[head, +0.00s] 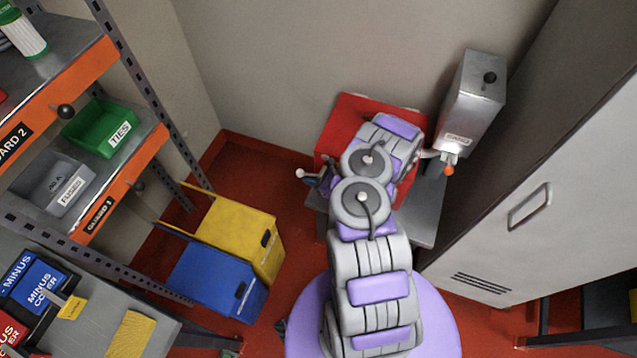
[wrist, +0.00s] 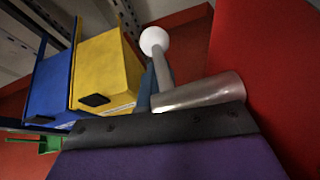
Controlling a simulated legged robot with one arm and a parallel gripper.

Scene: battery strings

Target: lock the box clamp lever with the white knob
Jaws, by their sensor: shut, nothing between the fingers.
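The white knob (head: 300,173) is at the left of the red box (head: 340,112) in the head view, on the clamp lever beside the box. In the wrist view the white knob (wrist: 154,40) tops a grey lever (wrist: 163,72) that leans slightly. A silver cylinder (wrist: 203,93) lies across the lever's lower end. My gripper (wrist: 160,126) shows as a dark edge with purple below it, shut and empty, close under the lever. Whether it touches the lever I cannot tell. The lever's base is partly hidden. In the head view my arm hides the gripper and much of the box.
The box rests on a grey stand (head: 430,215). Yellow (head: 240,235) and blue (head: 215,280) bins sit on the red floor at left, next to orange-edged shelves (head: 125,185).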

